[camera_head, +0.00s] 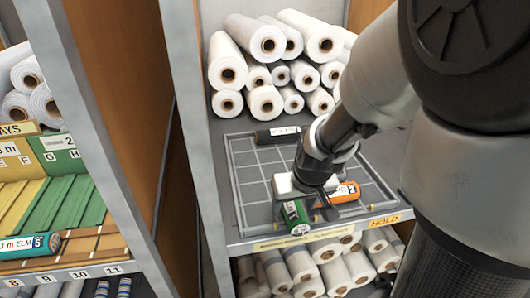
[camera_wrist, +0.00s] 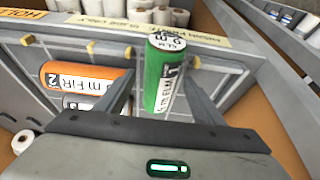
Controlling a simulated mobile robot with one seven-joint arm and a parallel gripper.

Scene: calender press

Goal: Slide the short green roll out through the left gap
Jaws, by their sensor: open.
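The short green roll (camera_head: 294,214) with a white label stands near the front edge of the gridded shelf tray (camera_head: 236,190). My gripper (camera_head: 306,205) is over it from above. In the wrist view the green roll (camera_wrist: 160,85) is between the two open fingers of my gripper (camera_wrist: 163,75), leaning slightly; whether either finger touches it is hard to tell. An orange roll marked FIR (camera_head: 345,192) lies just right of it in the head view, and left of it in the wrist view (camera_wrist: 85,78). The left gap cannot be made out clearly.
A black roll (camera_head: 278,134) lies at the back of the tray, and another dark roll (camera_wrist: 80,103) shows beside the orange one. White rolls (camera_head: 265,45) are stacked behind. A HOLD label (camera_head: 384,221) marks the front edge. The tray's left part is bare.

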